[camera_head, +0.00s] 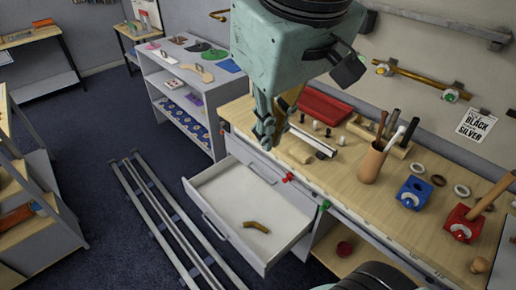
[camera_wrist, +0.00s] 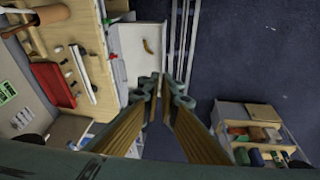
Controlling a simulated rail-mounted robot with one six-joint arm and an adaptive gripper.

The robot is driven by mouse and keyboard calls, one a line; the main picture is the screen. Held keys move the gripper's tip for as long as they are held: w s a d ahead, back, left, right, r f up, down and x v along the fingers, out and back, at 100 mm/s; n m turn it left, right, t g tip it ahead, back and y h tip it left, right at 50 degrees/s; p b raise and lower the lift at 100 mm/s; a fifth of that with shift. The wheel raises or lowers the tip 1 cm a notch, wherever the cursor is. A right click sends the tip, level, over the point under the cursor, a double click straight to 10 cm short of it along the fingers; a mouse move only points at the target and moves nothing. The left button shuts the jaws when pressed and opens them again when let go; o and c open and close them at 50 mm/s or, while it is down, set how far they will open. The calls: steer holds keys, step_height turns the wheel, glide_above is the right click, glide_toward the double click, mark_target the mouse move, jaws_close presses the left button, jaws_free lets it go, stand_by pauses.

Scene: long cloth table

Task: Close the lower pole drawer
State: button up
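The lower drawer (camera_head: 228,190) is pulled out of the workbench front. It has a white interior, a grey front and a bar handle (camera_head: 214,226). A brown curved piece (camera_head: 256,227) lies inside it. The drawer also shows in the wrist view (camera_wrist: 134,62), beyond my fingers. A grey drawer front with a handle (camera_head: 261,172) sits above it, flush with the bench. My gripper (camera_head: 268,137) points down near the bench edge, above the back of the open drawer. In the wrist view its fingers (camera_wrist: 160,92) have a narrow gap between them, with nothing held.
The bench top holds a red tray (camera_head: 324,107), a brown cup of tools (camera_head: 372,163), and blue (camera_head: 412,193) and red (camera_head: 464,222) blocks. Red (camera_head: 288,177) and green (camera_head: 325,205) knobs stick out at the bench edge. Floor rails (camera_head: 165,219) run left of the drawer.

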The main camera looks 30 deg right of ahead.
steer(key=w+f, duration=0.1)
steer(key=w, duration=0.2)
steer(key=w+f+n, duration=0.1)
steer(key=w, duration=0.1)
steer(key=w+d+f+n+h+b, duration=0.1)
steer(key=w, duration=0.2)
steer(key=shift+w+g, duration=0.3)
steer(key=shift+w, duration=0.05)
jaws_close()
steer(key=w+a+f+n+g+h+b, duration=0.15)
steer(key=w+f+n, duration=0.25)
steer(key=w+f, duration=0.85)
steer(key=w+a+f+n+h+b, duration=0.1)
steer(key=w+a+f+n+b, duration=0.2)
steer(key=w+f, duration=0.95)
steer(key=w+a+f+n+b, duration=0.1)
steer(key=w+a+f+n, duration=0.2)
steer(key=f, duration=1.2)
steer(key=w+a+f+n+b, duration=0.1)
steer(key=w+a+f+n, duration=0.2)
steer(key=f, duration=1.3)
steer(key=w+a+f+n+b, duration=0.2)
steer(key=w+a+f+n, duration=0.1)
steer(key=f, duration=1.3)
steer(key=shift+w+a+n, duration=0.25)
steer(key=shift+w+n, duration=0.45)
steer(key=shift+w, duration=0.1)
